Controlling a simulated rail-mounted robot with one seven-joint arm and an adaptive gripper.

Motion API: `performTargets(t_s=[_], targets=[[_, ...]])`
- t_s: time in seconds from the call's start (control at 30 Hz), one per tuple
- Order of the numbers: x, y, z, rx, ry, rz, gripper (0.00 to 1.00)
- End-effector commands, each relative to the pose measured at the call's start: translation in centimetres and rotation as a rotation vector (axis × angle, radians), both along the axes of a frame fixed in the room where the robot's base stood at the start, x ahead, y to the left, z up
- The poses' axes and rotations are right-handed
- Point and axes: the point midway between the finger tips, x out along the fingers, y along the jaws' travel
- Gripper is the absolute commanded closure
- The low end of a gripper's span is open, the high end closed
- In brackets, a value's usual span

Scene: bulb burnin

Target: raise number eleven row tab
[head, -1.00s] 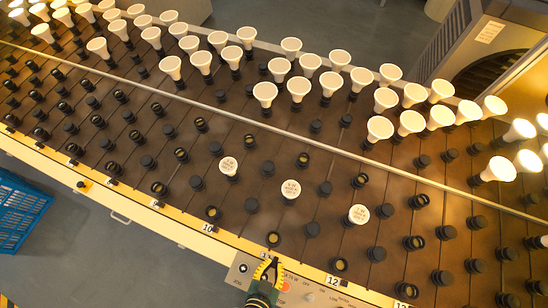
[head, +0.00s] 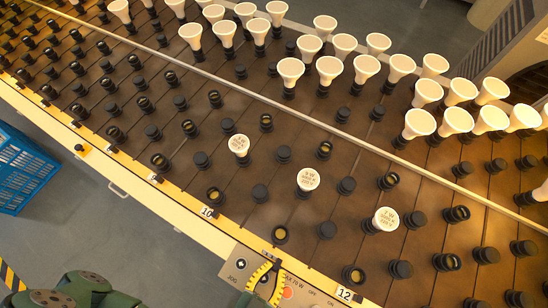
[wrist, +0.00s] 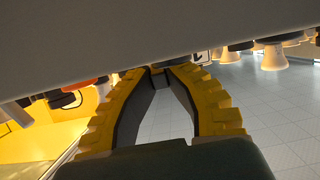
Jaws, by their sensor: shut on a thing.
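My gripper (head: 275,264) is at the front edge of the sloping rack, between the 10 label (head: 209,212) and the 12 label (head: 345,294). Its yellow, toothed fingers are closed together at the tips. In the wrist view the fingertips (wrist: 160,72) meet under a grey overhanging panel (wrist: 120,45), around something small and dark. This is where the number eleven row tab belongs, but the tab and its number are mostly hidden by the fingers. I cannot tell whether the tab is raised.
A control panel with a red button (head: 287,293) and dial lies beside the gripper. Three bulbs with printed faces (head: 238,145) (head: 307,180) (head: 386,220) stand among dark sockets. Lit white bulbs (head: 328,70) fill the rows behind a rail. A blue crate (head: 22,170) stands on the floor at left.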

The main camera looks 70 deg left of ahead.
Motion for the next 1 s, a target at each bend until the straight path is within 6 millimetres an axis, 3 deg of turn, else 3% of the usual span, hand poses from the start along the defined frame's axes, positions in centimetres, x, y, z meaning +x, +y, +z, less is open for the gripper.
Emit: performTargets(t_s=[0.2, 0.23, 0.37, 0.73, 1.0], targets=[[-0.2, 0.1, -0.4, 0.001, 0.011, 0.000, 1.00], [-0.2, 0.1, -0.4, 0.001, 0.011, 0.000, 0.82], [-0.1, 0.1, -0.3, 0.001, 0.009, 0.000, 0.58], [-0.1, 0.0, 0.6, 0.000, 0.004, 0.000, 0.58], [-0.1, 0.0, 6.5, -0.003, 0.003, 0.000, 0.58]])
